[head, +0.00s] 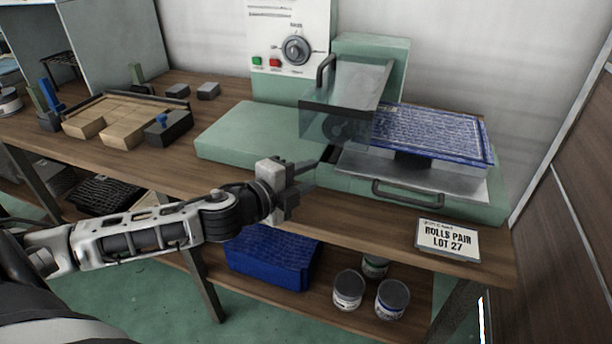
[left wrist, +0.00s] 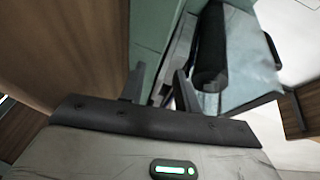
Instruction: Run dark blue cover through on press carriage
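The dark blue cover (head: 432,132), with a fine pale pattern, lies flat at the right end of the green press (head: 225,140). It sits above the grey metal carriage (head: 465,185), and a dark block shows under its front edge. The carriage has a dark bar handle (head: 422,196) in front. My left gripper (head: 312,174) is in front of the press, left of the handle, and holds nothing visible. In the left wrist view its fingers (left wrist: 160,88) stand apart, with a black roller (left wrist: 210,50) beyond them. My right gripper is not in view.
A clear guard (head: 345,100) with a dark handle stands left of the cover. A lot sign (head: 447,240) stands at the front right edge. A wooden tray (head: 112,118) and dark blocks are at left. A blue box (head: 270,262) and jars (head: 348,290) sit on the lower shelf.

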